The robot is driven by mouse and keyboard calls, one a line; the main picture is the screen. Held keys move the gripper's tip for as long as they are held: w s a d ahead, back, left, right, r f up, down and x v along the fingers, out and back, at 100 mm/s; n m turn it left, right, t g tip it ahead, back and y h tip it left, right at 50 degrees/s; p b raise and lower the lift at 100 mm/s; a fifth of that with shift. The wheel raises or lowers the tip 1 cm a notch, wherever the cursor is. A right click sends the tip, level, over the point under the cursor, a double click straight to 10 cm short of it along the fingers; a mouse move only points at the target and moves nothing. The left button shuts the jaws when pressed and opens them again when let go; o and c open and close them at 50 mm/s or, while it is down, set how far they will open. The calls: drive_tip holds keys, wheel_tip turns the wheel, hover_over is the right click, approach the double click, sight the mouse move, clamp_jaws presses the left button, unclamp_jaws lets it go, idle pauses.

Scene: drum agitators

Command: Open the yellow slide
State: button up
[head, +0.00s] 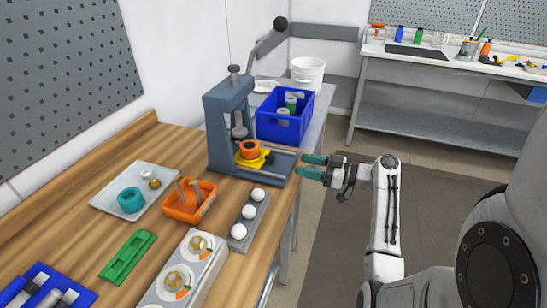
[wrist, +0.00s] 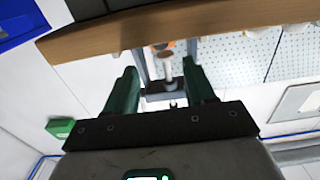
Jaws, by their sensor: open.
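The yellow slide (head: 254,163) is a flat yellow piece at the base of the grey-blue press (head: 222,135) in the head view. An orange ring-shaped part (head: 250,149) sits on top of it and hides part of it. My gripper (head: 312,166) is open and empty, to the right of the press at the bench's right edge, its green fingers pointing left toward the slide. It is apart from the slide. In the wrist view my green fingers (wrist: 158,82) are spread, with a grey frame and a pale cylinder between and beyond them; the yellow slide cannot be made out there.
A blue crate (head: 285,132) with green-and-white cans stands behind the press. A grey holder with white balls (head: 249,217), an orange bin (head: 186,213) and a white tray (head: 110,206) lie in front. The floor to the right of the bench is clear.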

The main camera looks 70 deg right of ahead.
sight(274, 158)
drive_tip(key=w, duration=0.3)
drive_tip(key=w+p, duration=0.1)
drive_tip(key=w, duration=0.2)
drive_tip(key=w+p, duration=0.1)
drive_tip(key=w, duration=0.2)
drive_tip(key=shift+w+a, duration=0.35)
drive_tip(key=shift+a, duration=0.05)
drive_tip(key=shift+c, duration=0.3)
clamp_jaws()
